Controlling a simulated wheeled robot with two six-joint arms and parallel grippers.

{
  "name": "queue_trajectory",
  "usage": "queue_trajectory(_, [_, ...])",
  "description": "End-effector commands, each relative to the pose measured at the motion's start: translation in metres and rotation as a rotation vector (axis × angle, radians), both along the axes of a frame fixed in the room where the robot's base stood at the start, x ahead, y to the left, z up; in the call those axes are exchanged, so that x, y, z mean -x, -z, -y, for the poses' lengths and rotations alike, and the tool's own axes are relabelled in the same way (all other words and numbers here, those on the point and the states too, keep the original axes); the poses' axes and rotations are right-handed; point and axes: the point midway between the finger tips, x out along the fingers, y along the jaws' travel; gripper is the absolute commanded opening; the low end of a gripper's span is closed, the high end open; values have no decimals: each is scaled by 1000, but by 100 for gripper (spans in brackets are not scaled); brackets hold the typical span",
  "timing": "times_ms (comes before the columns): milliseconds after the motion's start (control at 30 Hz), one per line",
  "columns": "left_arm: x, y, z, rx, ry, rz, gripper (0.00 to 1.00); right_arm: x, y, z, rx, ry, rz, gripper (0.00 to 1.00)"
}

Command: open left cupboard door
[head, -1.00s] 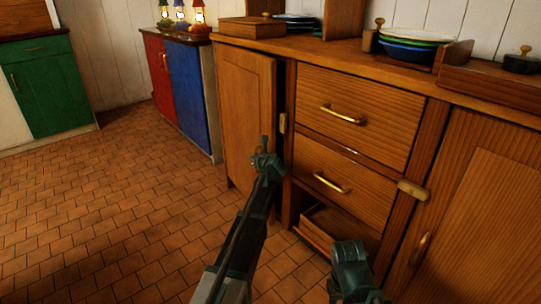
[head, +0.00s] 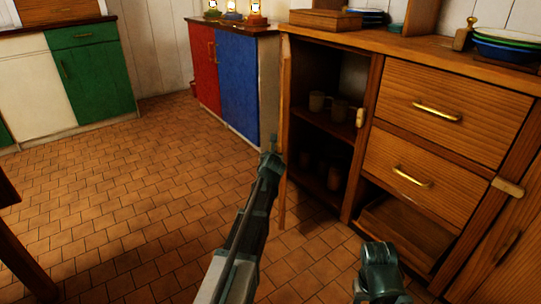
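The left cupboard door (head: 286,130) of the wooden sideboard stands wide open, seen nearly edge-on in the head view. Behind it the cupboard inside (head: 322,150) shows a shelf with mugs (head: 340,110) and darker vessels below. My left gripper (head: 272,145) is at the door's outer edge, close to it or touching; the door's handle is hidden, and the fingers are too small and dark to tell open from shut. My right gripper (head: 380,260) is low in front of the drawers, apart from them; its fingertips cannot be made out.
Two brass-handled drawers (head: 437,108) and an open low compartment (head: 405,235) are right of the cupboard. A wooden turn latch (head: 360,117) is on the frame. Red and blue cabinets (head: 238,80) stand behind the door. Tiled floor (head: 140,180) is clear to the left.

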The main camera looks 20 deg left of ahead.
Motion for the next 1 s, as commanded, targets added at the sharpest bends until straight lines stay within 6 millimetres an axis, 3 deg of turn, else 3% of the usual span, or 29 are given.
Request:
queue_trajectory(467, [-3, -1, -1, -1, 14, 3, 0, 0, 0, 0, 0, 0, 0, 50])
queue_trajectory(500, [-3, -1, -1, -1, 14, 3, 19, 0, 0, 0, 0, 0, 0, 50])
queue_trajectory(567, [-3, -1, -1, -1, 14, 2, 30, 0, 0, 0, 0, 0, 0, 50])
queue_trajectory(867, [-1, -1, 0, 0, 13, 1, 30, 0, -1, 0, 0, 0, 0, 50])
queue_trajectory(1000, [11, -7, 5, -1, 13, 0, 30, 0, -7, 0, 0, 0, 0, 50])
